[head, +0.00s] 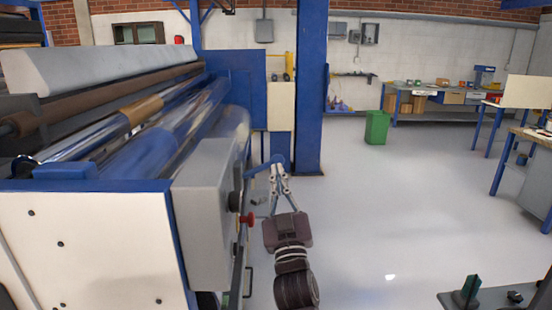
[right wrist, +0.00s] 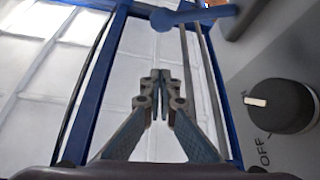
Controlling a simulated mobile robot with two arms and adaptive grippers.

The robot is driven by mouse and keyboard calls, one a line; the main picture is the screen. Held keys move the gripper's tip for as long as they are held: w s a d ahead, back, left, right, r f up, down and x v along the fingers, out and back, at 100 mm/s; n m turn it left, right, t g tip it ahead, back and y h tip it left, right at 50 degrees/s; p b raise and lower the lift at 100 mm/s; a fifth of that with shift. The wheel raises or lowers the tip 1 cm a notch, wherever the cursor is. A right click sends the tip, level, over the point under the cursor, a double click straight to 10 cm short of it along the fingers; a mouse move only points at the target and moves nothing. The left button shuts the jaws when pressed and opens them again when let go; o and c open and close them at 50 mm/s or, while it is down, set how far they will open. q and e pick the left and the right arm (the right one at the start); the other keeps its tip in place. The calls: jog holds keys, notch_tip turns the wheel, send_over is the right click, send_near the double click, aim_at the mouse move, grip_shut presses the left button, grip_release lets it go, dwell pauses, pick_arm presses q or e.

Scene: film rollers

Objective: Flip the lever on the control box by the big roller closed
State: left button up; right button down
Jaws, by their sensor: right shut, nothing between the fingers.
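The grey control box (head: 205,215) is fixed to the near end of the big roller machine, at the left of the head view. A blue lever (right wrist: 195,17) with a rounded end sticks out from the box side at the top of the right wrist view. It also shows in the head view (head: 267,166), right by my fingertips. My right gripper (head: 279,168) is shut and empty, just right of the box, pointing away. In the right wrist view, its fingertips (right wrist: 160,76) appear below the lever; I cannot tell whether they touch it. My left gripper is not in view.
A black knob (right wrist: 281,106) with a white pointer and an OFF label sits on the box face, right of my gripper. A red button (head: 247,219) juts from the box. A blue column (head: 310,90) stands beyond.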

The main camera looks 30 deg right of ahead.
aim_at(277, 159)
jog(key=p+x, duration=0.3)
jog(key=x, duration=0.6)
jog(key=shift+w+d+f, duration=0.1)
jog(key=shift+d+f, duration=0.1)
jog(key=shift+f, duration=0.45)
jog(key=shift+d+f, duration=0.15)
jog(key=shift+f, duration=0.5)
jog(key=shift+w+d+f, duration=0.1)
jog(key=shift+d+f, duration=0.1)
jog(key=shift+f, duration=0.45)
